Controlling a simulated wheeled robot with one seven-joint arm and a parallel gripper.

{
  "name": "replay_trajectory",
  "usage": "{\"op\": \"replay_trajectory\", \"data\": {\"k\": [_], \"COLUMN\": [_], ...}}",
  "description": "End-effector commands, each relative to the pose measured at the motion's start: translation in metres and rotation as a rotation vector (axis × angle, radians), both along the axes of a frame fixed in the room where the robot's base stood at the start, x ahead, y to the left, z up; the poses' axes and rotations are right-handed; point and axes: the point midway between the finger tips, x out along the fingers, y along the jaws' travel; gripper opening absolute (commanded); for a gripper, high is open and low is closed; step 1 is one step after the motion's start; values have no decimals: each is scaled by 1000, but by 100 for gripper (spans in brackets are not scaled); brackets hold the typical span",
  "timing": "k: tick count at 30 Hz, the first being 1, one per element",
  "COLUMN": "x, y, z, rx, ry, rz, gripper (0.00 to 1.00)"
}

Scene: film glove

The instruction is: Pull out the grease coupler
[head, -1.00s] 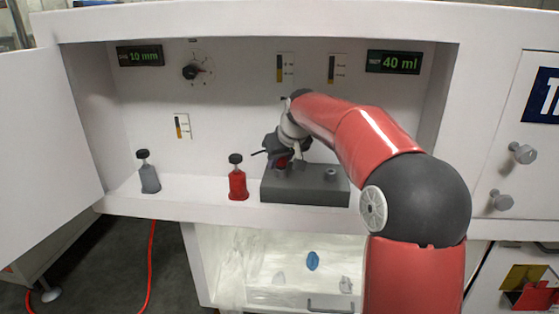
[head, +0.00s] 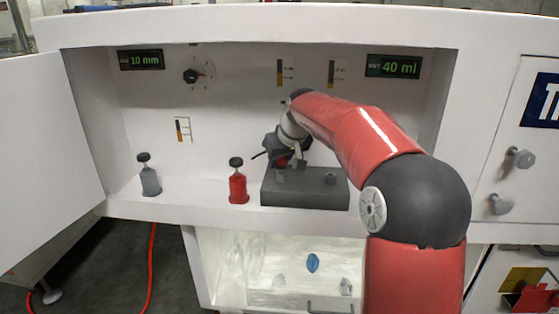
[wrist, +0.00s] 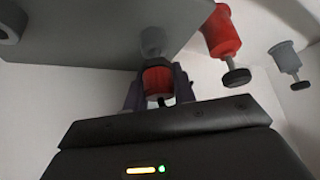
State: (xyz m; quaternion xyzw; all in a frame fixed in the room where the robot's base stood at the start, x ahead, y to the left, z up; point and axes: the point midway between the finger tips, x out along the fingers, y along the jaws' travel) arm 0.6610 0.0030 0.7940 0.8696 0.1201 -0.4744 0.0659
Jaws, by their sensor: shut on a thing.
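My gripper (wrist: 158,85) is shut on a red coupler (wrist: 158,80), with a dark finger on each side of it. In the head view, a bit of the red coupler (head: 282,161) shows under my gripper (head: 281,158), above the left part of a grey block (head: 305,196). In the wrist view, a grey round fitting (wrist: 152,40) on the block lies in line with the coupler's far end. I cannot tell whether the coupler is still seated in it. My gripper hides most of the coupler in the head view.
A red bottle (head: 238,188) and a grey bottle (head: 149,178) with black tops stand on the shelf left of the block. A second grey fitting (head: 330,178) is on the block's right. A dial (head: 191,76) and displays are on the back wall. An open door (head: 45,130) bounds the left.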

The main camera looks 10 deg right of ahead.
Motion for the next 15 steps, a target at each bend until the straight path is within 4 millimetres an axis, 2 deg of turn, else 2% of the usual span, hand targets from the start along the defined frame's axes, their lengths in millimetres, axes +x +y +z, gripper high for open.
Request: {"op": "replay_trajectory", "data": {"k": [15], "x": [0], "y": [0], "z": [21], "rx": [0], "ry": [0], "rz": [0], "gripper": [4]}}
